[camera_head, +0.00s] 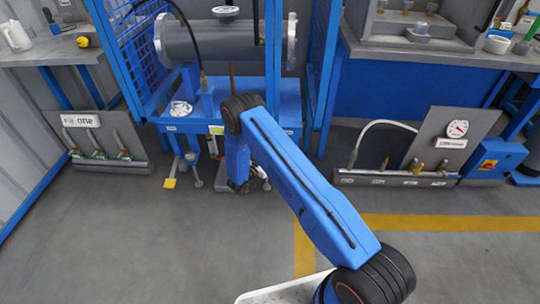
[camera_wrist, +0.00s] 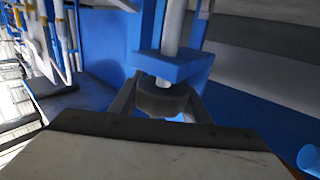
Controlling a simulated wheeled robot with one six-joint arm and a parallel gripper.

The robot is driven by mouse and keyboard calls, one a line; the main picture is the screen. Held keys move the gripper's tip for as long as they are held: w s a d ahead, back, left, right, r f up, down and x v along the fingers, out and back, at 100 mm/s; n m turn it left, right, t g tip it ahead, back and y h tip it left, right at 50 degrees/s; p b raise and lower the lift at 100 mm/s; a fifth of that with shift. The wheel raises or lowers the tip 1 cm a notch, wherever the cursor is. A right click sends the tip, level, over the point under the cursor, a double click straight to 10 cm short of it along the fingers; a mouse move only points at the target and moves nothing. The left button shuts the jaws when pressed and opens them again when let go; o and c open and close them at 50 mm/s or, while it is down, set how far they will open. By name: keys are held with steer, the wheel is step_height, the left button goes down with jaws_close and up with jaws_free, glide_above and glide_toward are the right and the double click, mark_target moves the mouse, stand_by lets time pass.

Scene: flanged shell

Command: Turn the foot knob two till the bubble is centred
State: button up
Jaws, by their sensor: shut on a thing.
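In the wrist view, a dark round foot knob (camera_wrist: 163,100) sits under a blue bracket (camera_wrist: 170,66) on a light vertical rod (camera_wrist: 172,28). My gripper (camera_wrist: 165,108) has one finger on each side of the knob and is shut on it. In the head view, my gripper (camera_head: 243,186) is low at the front of the blue stand (camera_head: 285,110), and my arm hides the knob there. The number of this knob cannot be read. A small pale yellow-green piece (camera_head: 216,130) shows on the stand's front; I cannot make out a bubble.
A grey flanged shell (camera_head: 225,40) lies on the stand between blue mesh guards. Another foot (camera_head: 195,182) and a yellow tag (camera_head: 170,183) are left of my gripper. Valve panels stand on the floor at left (camera_head: 110,150) and right (camera_head: 420,155). The floor in front is clear.

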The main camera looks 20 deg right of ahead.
steer(key=shift+s+d+m+g+h, duration=0.1)
steer(key=shift+s+m+g+h, duration=0.05)
steer(key=shift+m+g+h, duration=0.35)
steer(key=o, duration=1)
steer(key=shift+o, duration=0.2)
steer(key=v, duration=1.7)
steer(key=shift+a, duration=0.25)
steer(key=shift+s+r, duration=0.1)
steer(key=shift+r, duration=0.05)
